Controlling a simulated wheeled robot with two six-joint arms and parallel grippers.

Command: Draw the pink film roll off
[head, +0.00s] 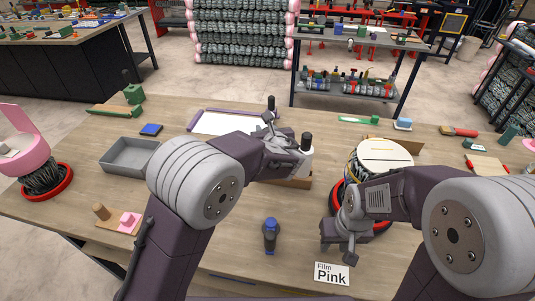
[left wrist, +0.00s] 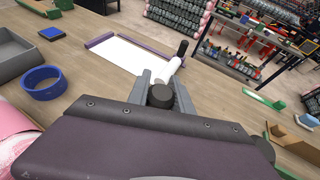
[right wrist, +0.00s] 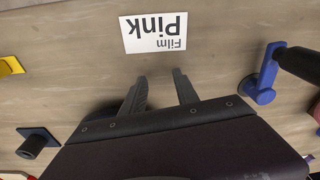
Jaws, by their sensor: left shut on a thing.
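My left gripper (head: 289,152) is over the middle of the table, shut on a black-ended white roller (left wrist: 171,72). In the left wrist view its dark near knob (left wrist: 160,95) is between the fingers and a black handle (left wrist: 182,48) shows beyond. A large pink roll (left wrist: 14,142) is cut off at the lower left of that view; I cannot tell whether it is the film roll. A white card reading "Film Pink" (head: 331,274) lies near the front edge. My right gripper (right wrist: 160,80) is open and empty above the table, just short of the card (right wrist: 153,32) in its view.
A chainlink coil in a red ring with a pink band (head: 28,137) stands at the far left. A grey tray (head: 128,169), a blue-handled tool (head: 270,236) and a pale-topped coil (head: 385,154) are on the table. A blue ring (left wrist: 43,90) stands beside the pink roll.

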